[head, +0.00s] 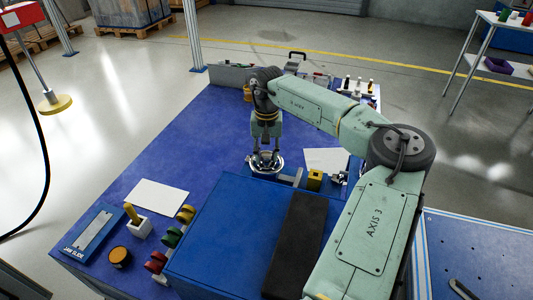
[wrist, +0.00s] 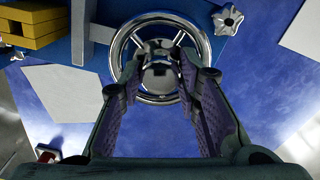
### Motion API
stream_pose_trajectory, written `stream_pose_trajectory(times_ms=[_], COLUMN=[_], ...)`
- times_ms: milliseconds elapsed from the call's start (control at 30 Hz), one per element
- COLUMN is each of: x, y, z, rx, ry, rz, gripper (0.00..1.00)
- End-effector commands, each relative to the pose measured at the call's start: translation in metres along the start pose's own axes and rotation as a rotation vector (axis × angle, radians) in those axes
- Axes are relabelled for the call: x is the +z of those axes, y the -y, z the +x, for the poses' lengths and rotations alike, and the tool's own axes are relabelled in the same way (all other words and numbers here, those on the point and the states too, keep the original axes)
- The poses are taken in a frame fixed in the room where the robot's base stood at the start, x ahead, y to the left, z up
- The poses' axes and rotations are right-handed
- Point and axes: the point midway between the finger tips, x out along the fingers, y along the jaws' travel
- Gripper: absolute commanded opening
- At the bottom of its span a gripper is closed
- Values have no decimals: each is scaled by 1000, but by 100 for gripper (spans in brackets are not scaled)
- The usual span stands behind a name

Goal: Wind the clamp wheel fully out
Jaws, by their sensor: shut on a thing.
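The clamp wheel (head: 266,172) is a shiny chrome handwheel with spokes and a round hub, near the middle of the blue bench. It also shows at the top of the wrist view (wrist: 158,51). My gripper (head: 264,155) points down over the wheel. In the wrist view, my gripper (wrist: 159,82) has its two ridged fingers on either side of the hub, shut on the wheel. The exact contact is partly hidden by the fingers. A grey metal bar (head: 298,177) stands beside the wheel.
A yellow block (head: 315,180) sits close right of the wheel, with a white sheet (head: 327,160) behind it. A raised blue box (head: 235,225) with a black pad (head: 296,240) stands in front.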

Motion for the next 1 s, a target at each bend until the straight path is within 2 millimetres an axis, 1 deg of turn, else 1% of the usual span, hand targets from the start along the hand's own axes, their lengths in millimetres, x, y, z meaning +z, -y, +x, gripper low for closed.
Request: stream_pose_trajectory(times_ms=[267, 300, 600, 867, 1000], x=[0, 0, 0, 0, 0], y=[0, 0, 0, 0, 0], z=[0, 0, 0, 0, -10], rx=[0, 0, 0, 0, 1], ry=[0, 0, 0, 0, -2], rz=[-2, -2, -1, 0, 0], gripper=[3, 32, 51, 51, 51])
